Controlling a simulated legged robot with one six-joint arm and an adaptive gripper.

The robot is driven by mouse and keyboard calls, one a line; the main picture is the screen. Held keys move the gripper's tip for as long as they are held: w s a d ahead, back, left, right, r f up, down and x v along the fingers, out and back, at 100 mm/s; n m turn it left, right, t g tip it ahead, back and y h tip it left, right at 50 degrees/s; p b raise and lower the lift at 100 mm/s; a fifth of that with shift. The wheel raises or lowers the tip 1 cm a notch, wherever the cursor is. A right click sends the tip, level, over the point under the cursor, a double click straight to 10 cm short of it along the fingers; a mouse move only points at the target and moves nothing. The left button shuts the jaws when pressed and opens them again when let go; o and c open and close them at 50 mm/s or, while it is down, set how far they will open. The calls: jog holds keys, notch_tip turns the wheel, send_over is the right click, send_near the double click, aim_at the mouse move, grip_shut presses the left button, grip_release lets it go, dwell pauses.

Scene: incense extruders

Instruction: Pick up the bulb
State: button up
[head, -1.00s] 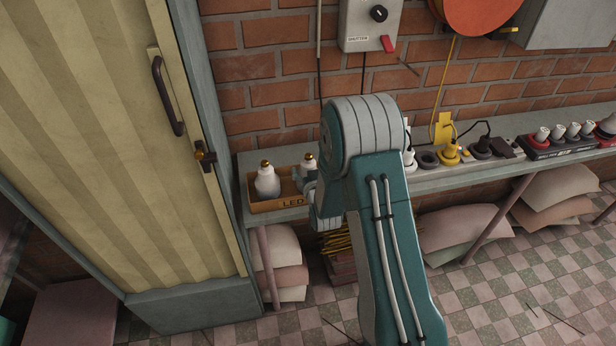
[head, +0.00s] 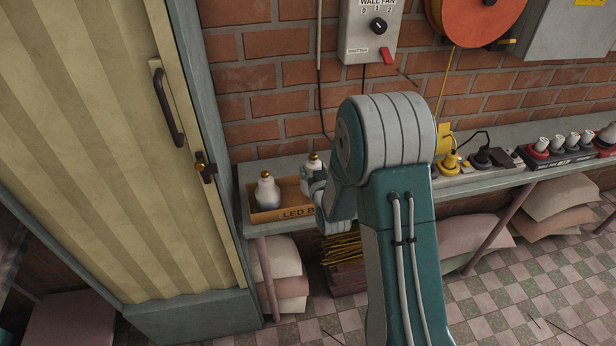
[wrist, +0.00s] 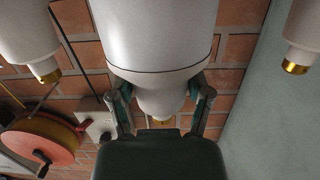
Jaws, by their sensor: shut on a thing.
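My gripper (head: 312,183) is shut on a white bulb (head: 314,164) with a gold cap, above the right part of the box. The wrist view shows this bulb (wrist: 155,40) large in the middle, with my gripper's fingers (wrist: 160,88) on both sides of its lower white part. Another white bulb (head: 267,193) stands upright at the left end of the cardboard box marked LED (head: 272,215). In the wrist view a bulb shows at the left (wrist: 25,35) and one at the right (wrist: 304,30), both apart from my gripper. My arm hides the box's right end.
The box is on a narrow grey shelf (head: 485,185) along a brick wall. A yellow folding door (head: 95,150) stands close on the left. A fan switch box (head: 369,30) and orange reel (head: 475,15) hang above.

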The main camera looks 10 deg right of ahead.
jog(key=r, duration=0.1)
jog(key=s+d+r, duration=0.1)
jog(key=s+r, duration=0.1)
jog(key=r, duration=0.1)
jog(key=shift+s+d, duration=0.2)
jog(key=shift+d, duration=0.2)
jog(key=s+d+r, duration=0.4)
jog(key=s+d, duration=0.1)
jog(key=s, duration=0.2)
jog(key=shift+s, duration=0.3)
